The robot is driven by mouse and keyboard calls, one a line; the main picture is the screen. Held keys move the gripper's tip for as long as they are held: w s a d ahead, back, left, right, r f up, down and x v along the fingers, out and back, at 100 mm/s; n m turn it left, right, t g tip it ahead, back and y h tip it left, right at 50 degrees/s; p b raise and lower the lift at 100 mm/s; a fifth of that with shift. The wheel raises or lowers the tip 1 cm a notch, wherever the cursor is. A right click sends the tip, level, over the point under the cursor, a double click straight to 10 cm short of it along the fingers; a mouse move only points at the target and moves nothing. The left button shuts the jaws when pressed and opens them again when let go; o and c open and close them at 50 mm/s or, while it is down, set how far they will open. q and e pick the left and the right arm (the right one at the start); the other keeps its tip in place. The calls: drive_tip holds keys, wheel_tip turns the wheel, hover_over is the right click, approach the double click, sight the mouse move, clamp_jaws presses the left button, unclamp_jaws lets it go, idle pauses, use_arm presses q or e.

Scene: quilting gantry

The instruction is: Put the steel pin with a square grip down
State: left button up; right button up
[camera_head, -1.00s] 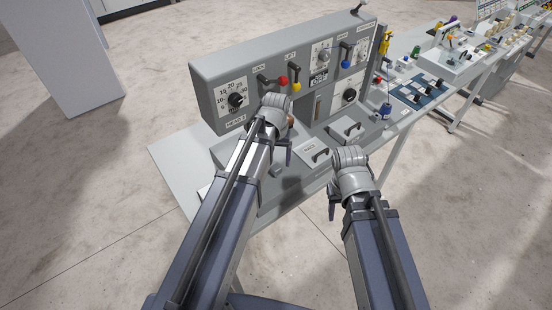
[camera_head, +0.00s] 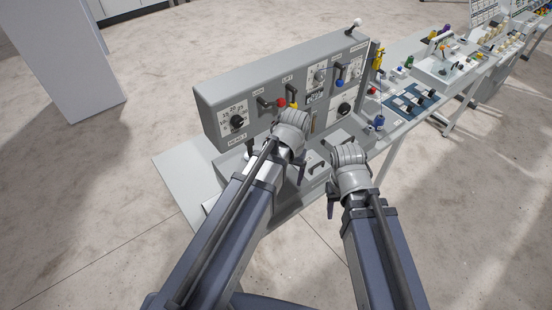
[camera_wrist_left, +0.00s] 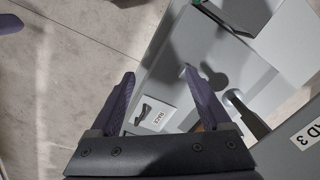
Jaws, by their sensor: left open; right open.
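I cannot make out the steel pin with a square grip in either view. My left gripper (camera_head: 301,172) is in front of the grey console, over its lower ledge, and my forearm hides part of that area. In the left wrist view its two dark fingers (camera_wrist_left: 160,78) are spread apart with nothing visible between their tips. A labelled plate with a black handle (camera_wrist_left: 151,112) shows beyond and between the fingers. My right gripper (camera_head: 331,197) is right of the left one, near the bench's front edge. It is mostly hidden by its own wrist, with no object visible in it.
The grey console (camera_head: 212,98) carries dials, a red-knobbed lever (camera_head: 281,102) and a blue-knobbed lever (camera_head: 340,83). A dark blue mat (camera_head: 402,103) with small parts lies on the bench to the right. The bench's left end (camera_head: 180,175) is bare.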

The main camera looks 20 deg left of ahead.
use_arm(q)
drive_tip(key=s+d+m, duration=0.2)
drive_tip(key=s+d, duration=0.3)
drive_tip(key=s, duration=0.3)
drive_tip(key=shift+s+m+y, duration=0.25)
drive_tip(key=shift+m+y, duration=0.05)
drive_tip(key=shift+m, duration=0.1)
use_arm(e)
drive_tip(key=shift+f, duration=0.1)
use_arm(q)
wheel_tip(320, 180, down, 13)
drive_tip(key=b, duration=1.3)
drive_tip(key=shift+f, duration=0.15)
use_arm(e)
wheel_tip(320, 180, down, 13)
drive_tip(key=shift+f, duration=0.1)
drive_tip(key=shift+c, duration=0.3)
